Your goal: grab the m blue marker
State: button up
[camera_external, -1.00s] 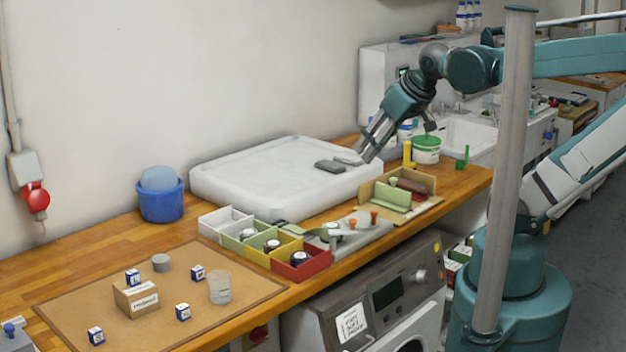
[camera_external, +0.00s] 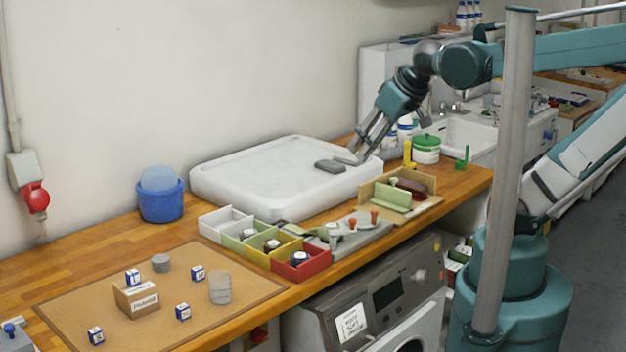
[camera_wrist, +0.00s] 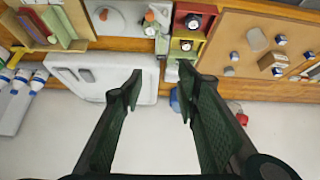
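Several small blue-and-white cubes, possibly the markers, sit on the brown mat (camera_external: 215,308): a rear-left cube (camera_external: 133,277) on or right behind a cardboard box, a rear-right cube (camera_external: 198,272), a middle cube (camera_external: 183,312) and a front-left cube (camera_external: 96,336). Their size letters are too small to read. Similar cubes show at the upper right of the wrist view (camera_wrist: 280,40). My gripper (camera_external: 370,150) is above the right end of the white tray, far from the cubes. In the wrist view my gripper (camera_wrist: 158,82) has its fingers apart, with nothing between them.
A labelled cardboard box (camera_external: 137,301), a grey cylinder (camera_external: 161,263) and a clear cup (camera_external: 219,288) share the mat. A row of coloured bins (camera_external: 318,266) with dark round items stands to its right. The white tray (camera_external: 250,178) and blue bucket (camera_external: 161,203) are behind.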

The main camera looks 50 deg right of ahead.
jog(key=w+a+n+g, duration=0.2)
jog(key=w+a+n, duration=0.4)
jog(key=w, duration=0.4)
jog(key=n+g+b, duration=0.2)
jog(key=n+g, duration=0.3)
jog(key=n, duration=0.6)
send_over(194, 270)
jog(key=f, duration=2.3)
jog(key=shift+s+d+f, duration=0.1)
jog(key=shift+d+f, duration=0.3)
jog(key=shift+a+f+n, duration=0.3)
jog(key=shift+f, duration=0.1)
jog(key=shift+f, duration=1.3)
jog(key=shift+f, duration=0.1)
jog(key=shift+f, duration=2.5)
